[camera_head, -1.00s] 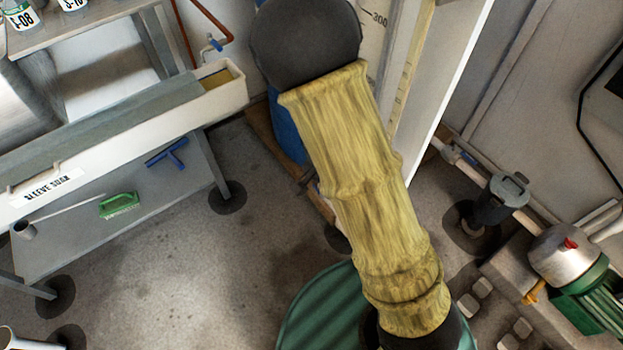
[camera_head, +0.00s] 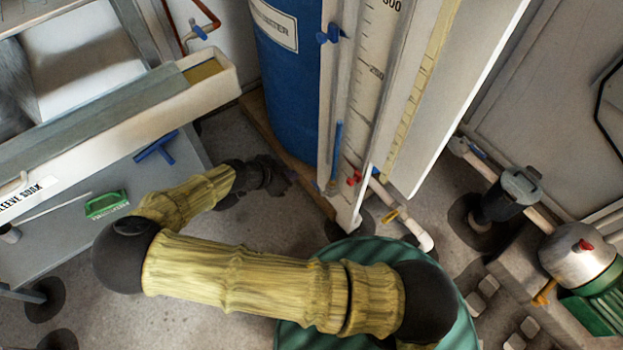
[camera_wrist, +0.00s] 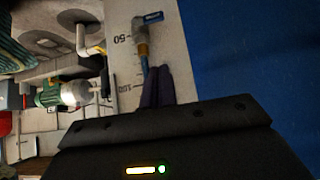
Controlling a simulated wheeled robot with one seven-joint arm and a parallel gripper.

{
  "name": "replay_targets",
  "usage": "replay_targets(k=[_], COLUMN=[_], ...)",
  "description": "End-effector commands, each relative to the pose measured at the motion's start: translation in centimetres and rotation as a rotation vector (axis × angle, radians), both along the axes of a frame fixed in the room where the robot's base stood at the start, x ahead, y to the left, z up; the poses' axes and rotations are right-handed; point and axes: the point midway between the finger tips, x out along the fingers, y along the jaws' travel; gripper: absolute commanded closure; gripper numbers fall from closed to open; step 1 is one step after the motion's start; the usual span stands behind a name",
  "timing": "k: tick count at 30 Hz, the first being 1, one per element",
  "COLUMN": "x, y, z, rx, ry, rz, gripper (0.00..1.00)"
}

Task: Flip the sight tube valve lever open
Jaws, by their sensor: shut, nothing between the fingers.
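The sight tube (camera_head: 337,150) runs up the scale board at the tank stand, with blue in its lower part. In the wrist view, a blue lever (camera_wrist: 153,17) sits on a grey elbow at the tube's end, beside a brass fitting (camera_wrist: 142,48). My gripper (camera_head: 290,176) is low beside the stand, left of the tube's foot. Its purple fingers (camera_wrist: 158,70) are together and empty, pointing toward the fitting and apart from the lever. In the head view the lower lever is too small to make out. Another blue lever (camera_head: 328,33) shows higher up the tube.
The blue tank (camera_head: 290,90) stands close behind the gripper and fills the right of the wrist view. A red-handled valve (camera_head: 355,177) and white pipe (camera_head: 405,220) lie right of the tube's foot. A white trough bench (camera_head: 120,120) is at left. Grey floor is open between.

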Motion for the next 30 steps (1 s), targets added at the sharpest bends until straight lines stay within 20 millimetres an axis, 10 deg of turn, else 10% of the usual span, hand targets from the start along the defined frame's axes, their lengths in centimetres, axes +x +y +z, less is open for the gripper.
replay_targets(k=[11,30], x=[0.6,4.0], y=[-1.0,-6.2], z=[-1.4,-9.7], rx=[-0.001,-0.002], ry=[0.003,0.005], rz=[-0.002,-0.004], gripper=[1.0,1.0])
